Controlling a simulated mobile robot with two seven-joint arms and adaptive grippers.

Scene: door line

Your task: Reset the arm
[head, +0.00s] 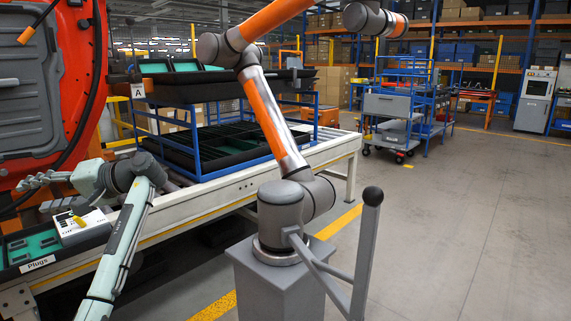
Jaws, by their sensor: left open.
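The orange and grey arm (268,115) stands on a grey pedestal (275,285) in the middle of the head view. Its links rise from a round grey base, and its far end (378,20) reaches to the upper right. A grey lever (366,250) with a black knob (372,196) stands upright at the pedestal's right side. A slanted grey bar runs from the arm's base toward the lever's foot. My left gripper (27,183) is at the far left, open and empty, well apart from the lever and the orange arm. My right gripper is not in view.
A red machine (85,110) fills the left edge. A white-railed conveyor (330,150) carries a blue rack (190,150) with black trays. A bin labelled Plugs (40,264) and a white box (82,226) are near my left arm. Carts (395,115) stand behind; the right floor is clear.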

